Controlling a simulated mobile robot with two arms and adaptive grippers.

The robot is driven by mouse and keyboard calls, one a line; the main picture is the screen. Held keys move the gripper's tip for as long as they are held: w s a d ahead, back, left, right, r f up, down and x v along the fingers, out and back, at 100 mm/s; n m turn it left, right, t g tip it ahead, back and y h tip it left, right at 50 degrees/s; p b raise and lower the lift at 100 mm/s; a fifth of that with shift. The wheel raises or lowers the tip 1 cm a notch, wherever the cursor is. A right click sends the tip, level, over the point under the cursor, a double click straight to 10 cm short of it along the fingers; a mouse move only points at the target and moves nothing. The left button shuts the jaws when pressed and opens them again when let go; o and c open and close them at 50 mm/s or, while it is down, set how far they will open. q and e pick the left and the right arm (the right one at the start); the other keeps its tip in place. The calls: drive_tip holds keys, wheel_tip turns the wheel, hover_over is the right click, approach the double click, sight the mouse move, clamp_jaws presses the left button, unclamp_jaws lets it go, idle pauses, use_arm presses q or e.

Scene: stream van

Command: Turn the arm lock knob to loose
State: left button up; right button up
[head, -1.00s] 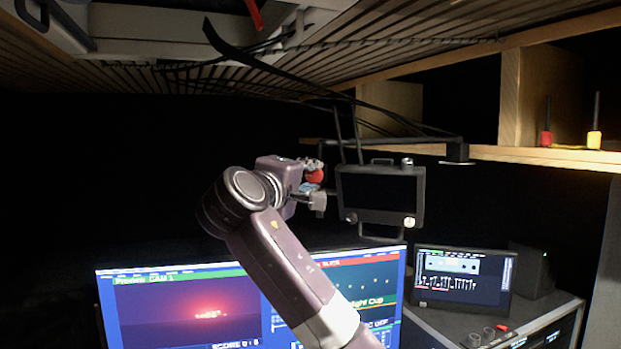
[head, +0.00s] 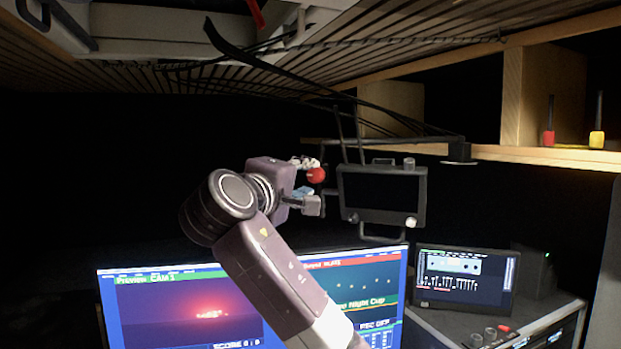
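A round red knob (head: 316,175), which I take as the arm lock knob, shows just left of a small black monitor (head: 383,196) held on a dark arm under the shelf. My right gripper (head: 312,184) points right at the knob. Its fingers are apart, one above and one below. The knob shows at the level of the gap, close to the upper fingertip; I cannot tell whether they touch. Something small and blue shows between the fingers. The knob's mark or setting is too small to read. My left gripper is not in view.
A large screen (head: 185,308) stands below, partly behind my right arm. A smaller screen (head: 464,279) stands on a console at lower right. A wooden shelf (head: 560,157) with red and yellow items runs above right. Black cables hang from the slatted ceiling. The left side is dark.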

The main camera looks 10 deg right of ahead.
drive_tip(key=v, duration=0.9)
drive_tip(key=shift+a, duration=0.15)
